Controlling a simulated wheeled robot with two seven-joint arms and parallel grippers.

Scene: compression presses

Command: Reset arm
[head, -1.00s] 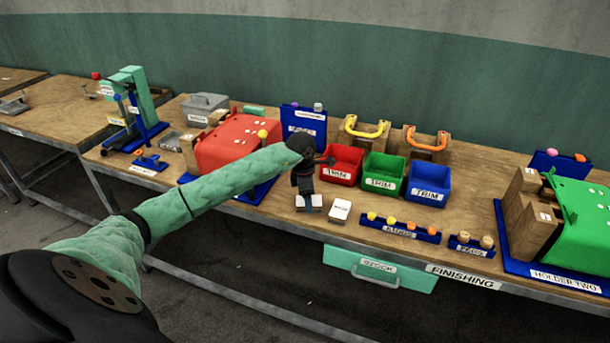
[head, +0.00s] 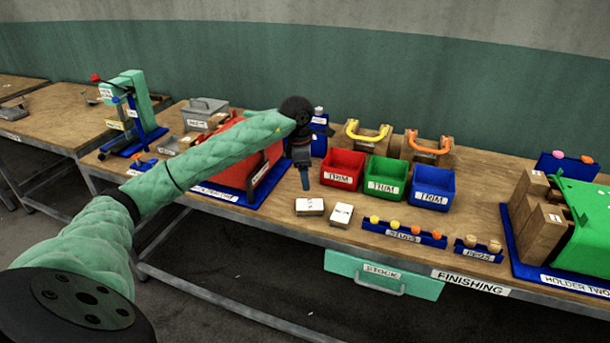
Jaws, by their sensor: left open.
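My left arm, in a green sleeve, reaches in from the lower left over the workbench (head: 280,212). My left gripper (head: 306,186) points down above the bench, left of the red TRIM bin (head: 341,181). It is open, and nothing shows between its fingers. Two small white-topped blocks (head: 310,206) (head: 342,214) lie on the bench below and apart from it. My right gripper is not in view.
Green (head: 384,188) and blue (head: 430,199) TRIM bins stand right of the red one. A red holder (head: 262,165) is partly hidden behind my arm. A green holder (head: 585,225) stands far right. A studs rack (head: 404,236) lies near the front edge.

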